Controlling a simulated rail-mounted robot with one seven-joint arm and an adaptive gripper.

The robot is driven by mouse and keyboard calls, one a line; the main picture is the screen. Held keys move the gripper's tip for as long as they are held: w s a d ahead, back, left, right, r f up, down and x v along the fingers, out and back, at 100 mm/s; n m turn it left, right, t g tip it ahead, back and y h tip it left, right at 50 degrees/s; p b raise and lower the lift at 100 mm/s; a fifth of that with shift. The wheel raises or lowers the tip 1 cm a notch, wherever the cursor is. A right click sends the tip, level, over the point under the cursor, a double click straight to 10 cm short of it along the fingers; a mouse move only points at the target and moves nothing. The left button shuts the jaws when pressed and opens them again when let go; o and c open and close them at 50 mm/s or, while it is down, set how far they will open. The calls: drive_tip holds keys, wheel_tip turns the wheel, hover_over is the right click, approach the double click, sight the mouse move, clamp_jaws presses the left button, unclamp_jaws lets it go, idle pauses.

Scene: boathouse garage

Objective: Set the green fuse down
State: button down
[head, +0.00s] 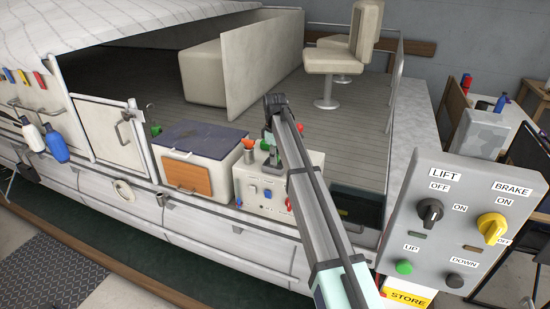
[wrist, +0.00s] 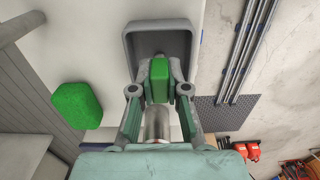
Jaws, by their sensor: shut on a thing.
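My gripper (wrist: 160,76) is shut on the green fuse (wrist: 159,83), a green block between the fingers in the wrist view. A shiny metal cylinder shows just below the green part; I cannot tell whether it belongs to the fuse. A grey open-topped holder or tray (wrist: 131,42) lies behind the fingertips in that view. I cannot tell whether the fuse touches it. In the head view my gripper (head: 269,156) is low by the pale control box (head: 251,203) on the boat's side deck.
A green sponge-like block (wrist: 77,106) lies left of my gripper in the wrist view. In the head view a blue-lidded cooler (head: 200,138) stands left of the control box. A grey LIFT/BRAKE panel (head: 455,225) stands at the right front. A boat seat (head: 328,62) stands behind.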

drive_tip(key=shift+f, duration=0.1)
drive_tip(key=c, duration=1.1)
unclamp_jaws()
wheel_tip(320, 180, up, 12)
drive_tip(key=shift+r, duration=0.1)
clamp_jaws()
